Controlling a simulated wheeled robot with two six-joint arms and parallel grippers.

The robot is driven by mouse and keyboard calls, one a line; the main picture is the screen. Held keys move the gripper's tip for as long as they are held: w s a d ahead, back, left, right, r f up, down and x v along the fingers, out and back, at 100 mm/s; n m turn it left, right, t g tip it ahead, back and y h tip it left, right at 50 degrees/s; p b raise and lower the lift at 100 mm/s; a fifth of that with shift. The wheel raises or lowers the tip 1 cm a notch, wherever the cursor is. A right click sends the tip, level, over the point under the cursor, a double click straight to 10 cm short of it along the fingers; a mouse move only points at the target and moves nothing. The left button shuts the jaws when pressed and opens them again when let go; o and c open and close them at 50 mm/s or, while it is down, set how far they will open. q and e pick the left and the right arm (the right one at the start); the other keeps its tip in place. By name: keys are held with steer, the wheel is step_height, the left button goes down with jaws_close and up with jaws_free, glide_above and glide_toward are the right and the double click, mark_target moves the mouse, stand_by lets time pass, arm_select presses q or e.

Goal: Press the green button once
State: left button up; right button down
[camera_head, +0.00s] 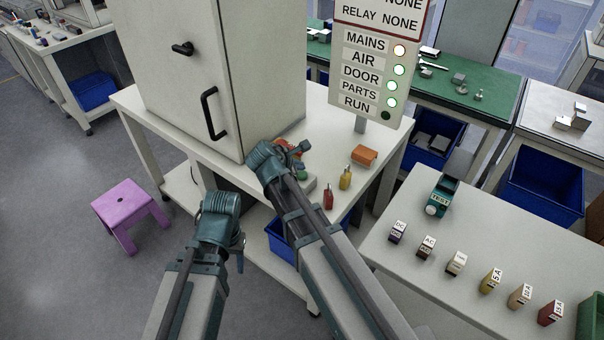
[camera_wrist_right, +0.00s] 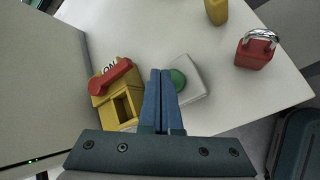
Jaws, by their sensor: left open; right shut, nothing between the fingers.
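The green button (camera_wrist_right: 179,79) sits on a pale box (camera_wrist_right: 191,82) on the white table. In the head view the button (camera_head: 301,175) shows just beside my right gripper, partly hidden by the arm. My right gripper (camera_wrist_right: 160,72) is shut and empty. In the right wrist view its fingertips lie just left of the button and cover its left edge; I cannot tell the height of the gap or whether they touch. In the head view the right gripper (camera_head: 296,149) points over the table. My left gripper (camera_head: 239,262) is open, low in front of the table, away from the button.
A yellow box with a red ON lever (camera_wrist_right: 111,76) stands left of the fingers. A red padlock (camera_wrist_right: 256,50) and a yellow object (camera_wrist_right: 216,11) are to the right. A tall cabinet (camera_head: 200,75) borders the left. An indicator panel (camera_head: 371,65) stands behind.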

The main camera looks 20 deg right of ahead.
steer(key=shift+f, duration=0.1)
steer(key=shift+f+b, duration=0.3)
steer(key=shift+b, duration=0.15)
steer(key=shift+f+b, duration=0.5)
steer(key=shift+f, duration=0.05)
stand_by(0.6)
steer(key=shift+r, duration=0.2)
steer(key=shift+r+p, duration=0.75)
steer(key=shift+p, duration=0.2)
steer(key=shift+r, duration=0.15)
step_height(320, 180, up, 5)
steer(key=p, duration=0.5)
